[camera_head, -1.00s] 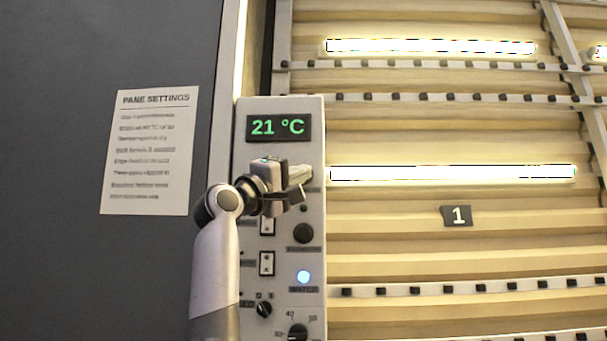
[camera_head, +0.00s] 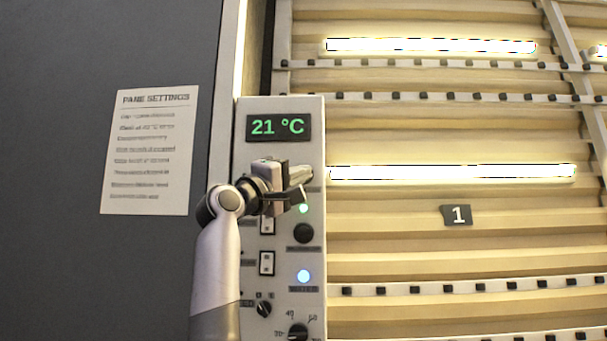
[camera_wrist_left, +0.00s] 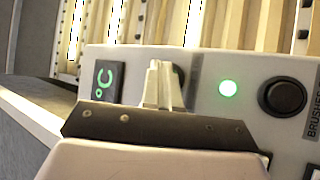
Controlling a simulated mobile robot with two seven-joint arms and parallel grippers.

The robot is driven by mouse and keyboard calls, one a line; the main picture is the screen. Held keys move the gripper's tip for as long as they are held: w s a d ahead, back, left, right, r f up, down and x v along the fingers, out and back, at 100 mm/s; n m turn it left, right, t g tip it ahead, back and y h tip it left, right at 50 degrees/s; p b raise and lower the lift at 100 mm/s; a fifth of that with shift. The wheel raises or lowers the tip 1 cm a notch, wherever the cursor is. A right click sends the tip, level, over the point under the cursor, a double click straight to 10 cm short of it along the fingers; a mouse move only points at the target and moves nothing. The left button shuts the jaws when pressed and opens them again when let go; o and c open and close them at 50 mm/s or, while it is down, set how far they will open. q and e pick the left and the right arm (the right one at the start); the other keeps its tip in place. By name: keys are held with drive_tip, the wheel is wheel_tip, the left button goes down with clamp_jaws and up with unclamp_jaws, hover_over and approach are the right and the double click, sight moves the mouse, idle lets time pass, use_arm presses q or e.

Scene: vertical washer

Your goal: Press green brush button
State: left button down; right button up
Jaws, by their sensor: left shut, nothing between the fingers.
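My left gripper (camera_head: 300,181) is shut and empty, with its fingertips at the grey control panel (camera_head: 283,318), below the temperature display (camera_head: 278,127). In the left wrist view the shut fingers (camera_wrist_left: 163,85) cover most of a dark round button (camera_wrist_left: 180,74); its colour is unclear, and I cannot tell whether they touch it. A green lamp (camera_head: 303,209) is lit below the fingertips; it also glows in the left wrist view (camera_wrist_left: 228,88). Beside it is a black round button (camera_head: 303,233) with a label reading "BRUSHES" (camera_wrist_left: 314,117). My right gripper is not in view.
A blue-white lamp (camera_head: 303,276), white switches (camera_head: 267,263) and black knobs (camera_head: 298,331) sit lower on the panel. A dark wall with a "PANE SETTINGS" sheet (camera_head: 150,150) is at left. Slatted racks with bright tubes (camera_head: 452,173) fill the right.

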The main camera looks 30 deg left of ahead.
use_arm(q)
drive_tip(key=shift+s+d+b, duration=0.4)
drive_tip(key=shift+s+b, duration=0.15)
drive_tip(key=shift+s, duration=0.1)
drive_tip(key=s+d+b, duration=0.1)
drive_tip(key=s+b, duration=0.1)
drive_tip(key=s, duration=0.1)
drive_tip(key=s+d, duration=0.1)
drive_tip(key=shift+s+d+b, duration=0.15)
drive_tip(key=shift+d+b, duration=0.2)
drive_tip(key=shift+b, duration=0.05)
drive_tip(key=shift+f, duration=0.15)
idle(0.7)
